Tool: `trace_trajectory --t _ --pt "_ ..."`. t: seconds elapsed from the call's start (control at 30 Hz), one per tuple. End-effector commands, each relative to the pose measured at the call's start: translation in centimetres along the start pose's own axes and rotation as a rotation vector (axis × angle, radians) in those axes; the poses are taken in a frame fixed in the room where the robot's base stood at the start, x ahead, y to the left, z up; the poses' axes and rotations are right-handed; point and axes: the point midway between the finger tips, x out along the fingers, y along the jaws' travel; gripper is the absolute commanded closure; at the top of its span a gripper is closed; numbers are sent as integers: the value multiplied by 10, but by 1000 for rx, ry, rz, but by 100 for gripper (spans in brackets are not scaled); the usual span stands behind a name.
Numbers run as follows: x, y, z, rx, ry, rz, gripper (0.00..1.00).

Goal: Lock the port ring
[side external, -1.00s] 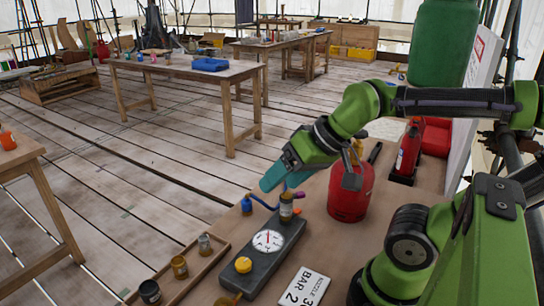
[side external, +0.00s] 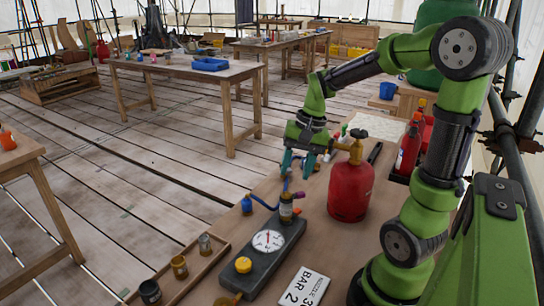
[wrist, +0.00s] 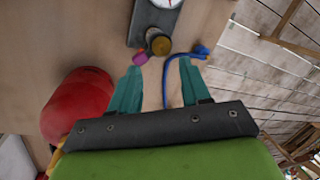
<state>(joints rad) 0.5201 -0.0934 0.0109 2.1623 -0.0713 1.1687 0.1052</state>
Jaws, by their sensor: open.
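A dark block (side external: 262,262) with a white dial gauge (side external: 267,240) and a yellow knob (side external: 243,265) lies on the bench. A brass-and-dark port fitting (side external: 286,207) stands upright at its far end; it shows from above in the wrist view (wrist: 158,44). A magenta piece (wrist: 140,58) sticks out beside the fitting. I cannot tell which part is the port ring. A blue hose (wrist: 166,78) ends in a blue fitting (wrist: 201,50). My gripper (side external: 297,172) hangs above and beyond the port fitting, its teal fingers apart, with nothing gripped. It also shows in the wrist view (wrist: 160,68).
A red gas cylinder (side external: 350,192) with a brass valve stands close right of my gripper. A red extinguisher (side external: 408,148) stands farther back.

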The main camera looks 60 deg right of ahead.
Motion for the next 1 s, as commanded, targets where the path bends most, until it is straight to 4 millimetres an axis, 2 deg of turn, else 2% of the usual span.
trace_trajectory --t 0.03,0.1,0.27,0.4,0.53,0.87,1.0 --pt "8 10 -18 107 -56 27 53" --pt "15 22 -35 232 -122 54 53" --pt "22 34 -58 452 -245 94 53" --pt "14 27 -56 529 -287 104 53" --pt "23 29 -53 546 -300 110 53" --pt "85 43 -54 544 -301 110 53" --pt "107 43 -46 541 -298 109 53"
